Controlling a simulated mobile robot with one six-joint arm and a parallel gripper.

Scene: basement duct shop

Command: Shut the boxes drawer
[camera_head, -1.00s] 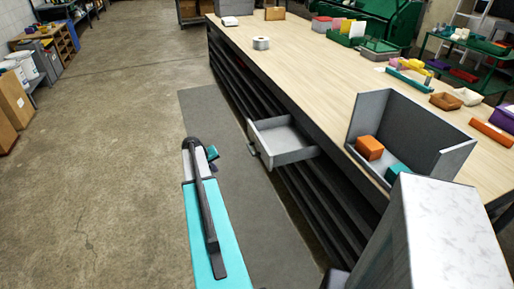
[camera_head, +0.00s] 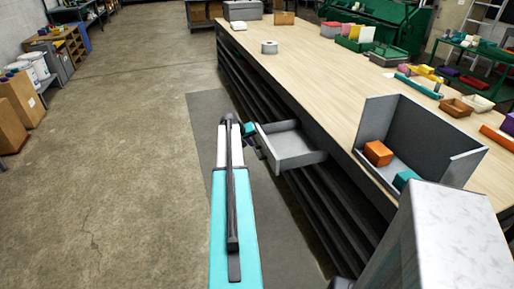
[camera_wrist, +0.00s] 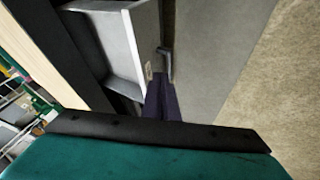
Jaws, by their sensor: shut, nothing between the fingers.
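The grey drawer (camera_head: 292,150) hangs open from the side of the long wood-topped bench, and its inside looks empty. In the wrist view the drawer's front panel (camera_wrist: 146,35) is close, with a dark handle (camera_wrist: 166,62) on its outer face. My gripper (camera_head: 252,138) is at the outer side of the drawer front, partly hidden by my arm in the head view. In the wrist view its dark fingers (camera_wrist: 163,98) are together and empty, close to the handle. I cannot tell whether they touch it.
The bench top (camera_head: 320,90) carries a grey open-sided bin (camera_head: 415,125) with an orange box (camera_head: 378,153) and a teal box (camera_head: 404,179). A white roll (camera_head: 269,47) stands farther back. Dark shelving (camera_head: 330,200) lies under the bench. The concrete floor (camera_head: 120,150) to the left is clear.

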